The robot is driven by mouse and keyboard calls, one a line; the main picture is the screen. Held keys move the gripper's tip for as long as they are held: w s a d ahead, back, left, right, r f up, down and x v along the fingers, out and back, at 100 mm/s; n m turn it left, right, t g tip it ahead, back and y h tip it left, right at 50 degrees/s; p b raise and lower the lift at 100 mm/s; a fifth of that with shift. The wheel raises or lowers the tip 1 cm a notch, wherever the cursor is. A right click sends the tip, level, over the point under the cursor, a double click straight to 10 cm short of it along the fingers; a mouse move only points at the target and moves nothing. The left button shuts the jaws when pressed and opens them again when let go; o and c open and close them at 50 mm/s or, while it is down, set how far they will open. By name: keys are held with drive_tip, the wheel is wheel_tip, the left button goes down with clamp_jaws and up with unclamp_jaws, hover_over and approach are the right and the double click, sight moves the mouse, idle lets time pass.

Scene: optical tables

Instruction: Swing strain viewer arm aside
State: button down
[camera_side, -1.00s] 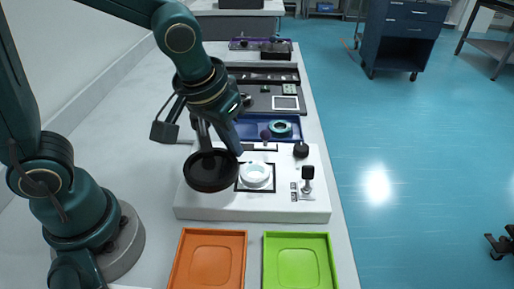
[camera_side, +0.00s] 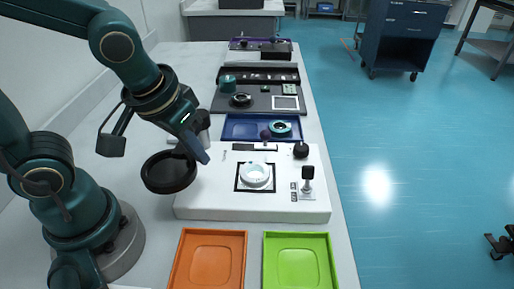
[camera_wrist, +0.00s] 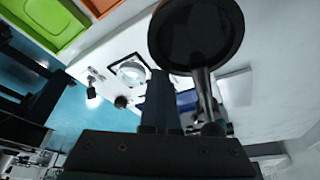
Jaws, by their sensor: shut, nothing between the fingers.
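The strain viewer is a white slab base (camera_side: 240,208) with a black-framed square holding a clear-and-white ring (camera_side: 255,175). Its swing arm carries a round black ring head (camera_side: 169,172), which now hangs left of the base's framed square, over the base's left edge and the bench. The head also shows large at the top of the wrist view (camera_wrist: 196,35), with its stem running down beside my gripper. My gripper (camera_side: 204,158) is shut and empty just right of the head; I cannot tell whether it touches the arm. Its fingers show in the wrist view (camera_wrist: 160,85).
An orange tray (camera_side: 209,262) and a green tray (camera_side: 298,262) lie in front of the base. A black knob (camera_side: 301,150) and a small black-topped post (camera_side: 308,173) stand at its right. A blue tray (camera_side: 240,128) lies behind.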

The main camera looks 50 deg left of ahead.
drive_tip(key=shift+s+a+f, duration=0.1)
drive_tip(key=shift+s+f, duration=0.05)
drive_tip(key=shift+s, duration=0.05)
drive_tip(key=shift+w+d, duration=0.25)
drive_tip(key=shift+w, duration=0.45)
drive_tip(key=shift+w+d, duration=0.3)
drive_tip(key=shift+w, duration=0.35)
drive_tip(key=shift+w+d, duration=0.25)
drive_tip(key=shift+w, duration=0.45)
drive_tip(key=a+v, duration=0.1)
drive_tip(key=v, duration=0.9)
drive_tip(key=shift+w+a+r, duration=0.15)
drive_tip(key=shift+a+r, duration=0.05)
drive_tip(key=shift+a, duration=0.15)
wheel_tip(320, 180, up, 5)
